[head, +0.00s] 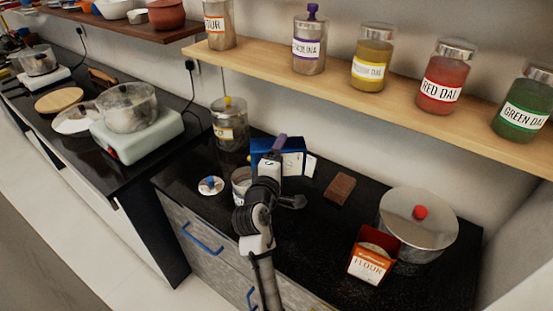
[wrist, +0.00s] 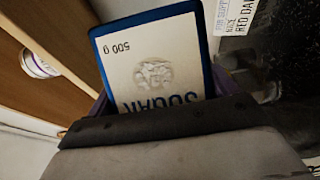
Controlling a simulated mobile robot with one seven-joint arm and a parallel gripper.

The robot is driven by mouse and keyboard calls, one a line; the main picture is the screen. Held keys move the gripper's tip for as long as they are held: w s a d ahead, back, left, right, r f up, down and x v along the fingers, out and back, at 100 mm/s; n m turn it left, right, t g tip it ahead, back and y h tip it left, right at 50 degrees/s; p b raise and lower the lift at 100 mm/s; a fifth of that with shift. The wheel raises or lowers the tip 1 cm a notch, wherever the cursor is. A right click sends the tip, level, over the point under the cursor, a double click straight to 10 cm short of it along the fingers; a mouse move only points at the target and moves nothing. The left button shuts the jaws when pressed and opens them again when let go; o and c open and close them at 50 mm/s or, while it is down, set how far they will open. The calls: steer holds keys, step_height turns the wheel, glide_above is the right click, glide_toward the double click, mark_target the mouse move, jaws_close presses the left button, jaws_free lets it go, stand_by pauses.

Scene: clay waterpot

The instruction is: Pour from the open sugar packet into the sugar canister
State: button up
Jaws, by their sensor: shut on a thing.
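The sugar packet (head: 293,160) is blue with a white label, seen in the head view at the middle of the dark counter. In the wrist view the packet (wrist: 155,68) fills the middle, its "SUGAR" and "500 g" lettering upside down. My gripper (head: 277,150), with purple fingers, is shut on it; the packet's mouth is not clear. An open-looking glass canister (head: 241,181), likely the sugar canister, stands just left of my gripper, partly hidden by my arm. Its label is mostly covered. A round lid with a blue knob (head: 210,185) lies left of it.
A jar with a yellow knob (head: 229,130) stands behind the canister. A white note (head: 310,165), a brown block (head: 340,189), a flour packet (head: 370,263) and a lidded pot (head: 418,222) are to the right. A shelf of jars (head: 390,92) overhangs the back.

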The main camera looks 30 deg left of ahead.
steer(key=shift+s+a+r+n+p, duration=0.25)
steer(key=shift+r+n+p, duration=0.35)
steer(key=shift+n, duration=0.3)
stand_by(2.5)
stand_by(0.7)
steer(key=shift+w+d+r+m+p, duration=0.1)
steer(key=shift+w+r+m+p, duration=0.1)
steer(key=shift+r+m+p, duration=0.25)
steer(key=shift+d+r+m, duration=0.15)
steer(key=shift+r+m, duration=0.2)
steer(key=shift+r, duration=0.15)
steer(key=shift+w+a+b, duration=0.1)
steer(key=shift+a+b, duration=0.1)
steer(key=shift+b, duration=0.2)
